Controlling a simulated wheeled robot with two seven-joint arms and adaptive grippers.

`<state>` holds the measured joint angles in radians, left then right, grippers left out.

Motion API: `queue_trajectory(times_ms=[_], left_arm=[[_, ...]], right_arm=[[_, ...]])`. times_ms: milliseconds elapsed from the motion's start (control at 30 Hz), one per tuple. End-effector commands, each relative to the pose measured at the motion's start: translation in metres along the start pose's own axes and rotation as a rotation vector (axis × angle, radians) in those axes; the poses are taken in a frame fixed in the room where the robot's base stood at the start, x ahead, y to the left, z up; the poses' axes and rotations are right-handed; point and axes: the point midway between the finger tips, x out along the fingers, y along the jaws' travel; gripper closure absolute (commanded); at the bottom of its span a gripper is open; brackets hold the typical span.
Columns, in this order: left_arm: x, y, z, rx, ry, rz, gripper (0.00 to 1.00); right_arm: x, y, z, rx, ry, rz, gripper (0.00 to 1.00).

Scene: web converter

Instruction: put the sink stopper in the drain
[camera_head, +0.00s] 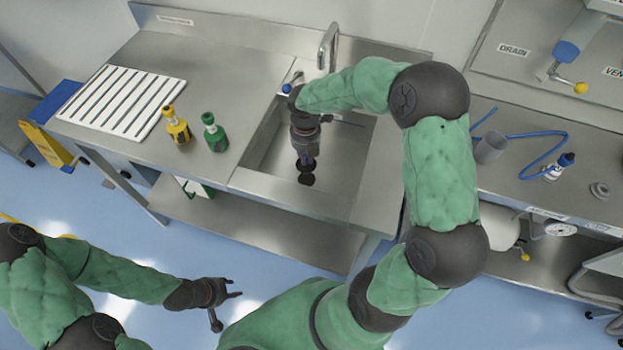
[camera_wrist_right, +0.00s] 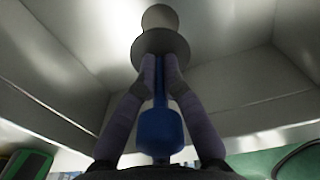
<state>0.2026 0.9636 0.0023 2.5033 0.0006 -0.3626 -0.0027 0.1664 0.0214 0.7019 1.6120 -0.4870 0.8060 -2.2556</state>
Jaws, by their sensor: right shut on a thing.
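My right gripper (camera_head: 306,160) points down into the steel sink basin (camera_head: 345,160). In the right wrist view its fingers (camera_wrist_right: 162,72) are shut on the stem of the sink stopper, which has a blue knob (camera_wrist_right: 160,132) on the near side of the fingertips and a grey disc (camera_wrist_right: 160,42) just past them. A pale round shape (camera_wrist_right: 160,17) shows beyond the disc; I cannot tell whether it is the drain or part of the stopper. In the head view a dark round patch (camera_head: 307,179) lies just below the fingertips. My left gripper (camera_head: 236,289) is empty, with its fingers apart, over the floor.
A yellow bottle (camera_head: 177,128) and a green bottle (camera_head: 214,135) stand on the counter left of the basin. A white slotted board (camera_head: 120,100) lies farther left. The curved faucet (camera_head: 328,42) rises behind the basin. A grey cup (camera_head: 490,149) and blue hose stand on the right bench.

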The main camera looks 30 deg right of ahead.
Motion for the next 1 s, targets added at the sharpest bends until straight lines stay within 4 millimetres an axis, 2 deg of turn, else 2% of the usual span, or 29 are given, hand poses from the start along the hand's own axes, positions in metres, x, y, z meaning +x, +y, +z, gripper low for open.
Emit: queue_trajectory(times_ms=[100,367,600,1000], left_arm=[[0.009,-0.003,-0.001,0.0,0.0,0.0,0.6],[0.017,-0.006,-0.001,0.0,0.0,0.0,0.6],[0.03,-0.011,-0.001,0.0,0.0,0.0,0.6],[0.03,-0.011,-0.001,0.0,0.0,0.0,0.6]], right_arm=[[0.024,0.0,-0.001,-0.001,0.003,-0.003,1.0],[0.046,-0.001,-0.001,0.0,0.002,-0.002,1.0],[0.082,-0.001,-0.001,0.0,0.002,-0.002,1.0],[0.085,-0.001,0.0,0.0,0.001,-0.001,1.0]])
